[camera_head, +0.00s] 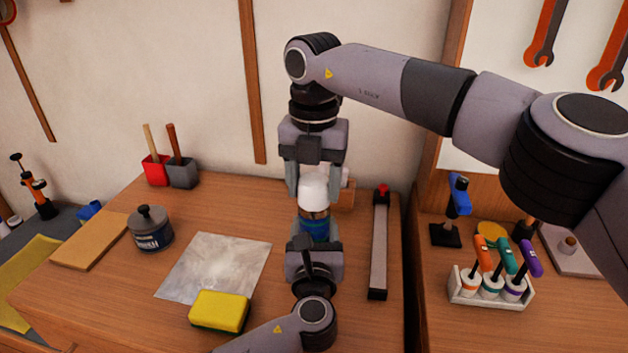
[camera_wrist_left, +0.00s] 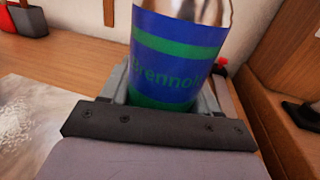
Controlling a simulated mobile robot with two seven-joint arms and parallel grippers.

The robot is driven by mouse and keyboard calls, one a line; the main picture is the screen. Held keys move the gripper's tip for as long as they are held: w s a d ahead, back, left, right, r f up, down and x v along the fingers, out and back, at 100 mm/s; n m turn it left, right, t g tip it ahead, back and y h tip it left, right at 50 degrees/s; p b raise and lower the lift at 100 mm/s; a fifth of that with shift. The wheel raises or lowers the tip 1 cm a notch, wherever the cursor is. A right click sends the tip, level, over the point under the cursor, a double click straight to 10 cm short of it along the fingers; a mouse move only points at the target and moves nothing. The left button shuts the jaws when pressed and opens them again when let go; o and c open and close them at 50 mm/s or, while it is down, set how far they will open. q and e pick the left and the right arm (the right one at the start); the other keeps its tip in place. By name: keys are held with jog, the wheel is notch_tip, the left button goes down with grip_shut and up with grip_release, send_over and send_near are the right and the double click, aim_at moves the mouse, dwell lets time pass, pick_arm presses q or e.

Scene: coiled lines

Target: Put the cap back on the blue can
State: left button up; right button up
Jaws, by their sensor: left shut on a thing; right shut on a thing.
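The blue can (camera_head: 314,229) stands upright over the table, with a bare metal shoulder. In the left wrist view the can (camera_wrist_left: 178,62) shows blue and green bands and lettering; its top is cut off. My left gripper (camera_head: 314,236) is shut on the can's body from the near side. The white cap (camera_head: 313,192) is directly above the can's shoulder. My right gripper (camera_head: 314,196) points down and is shut on the cap from both sides. The cap looks in line with the can; I cannot tell whether it is seated or just above.
A yellow sponge (camera_head: 219,311), a metal sheet (camera_head: 214,266) and a dark tin (camera_head: 150,229) lie to the left. A long grey bar tool (camera_head: 379,245) lies right of the can. A rack of colored-handled tools (camera_head: 489,290) stands on the right-hand bench.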

jog(key=shift+f, duration=0.55)
jog(key=o, duration=1.1)
notch_tip(320, 180, up, 8)
jog(key=shift+f, duration=0.2)
pick_arm(q)
jog(key=o, duration=1.6)
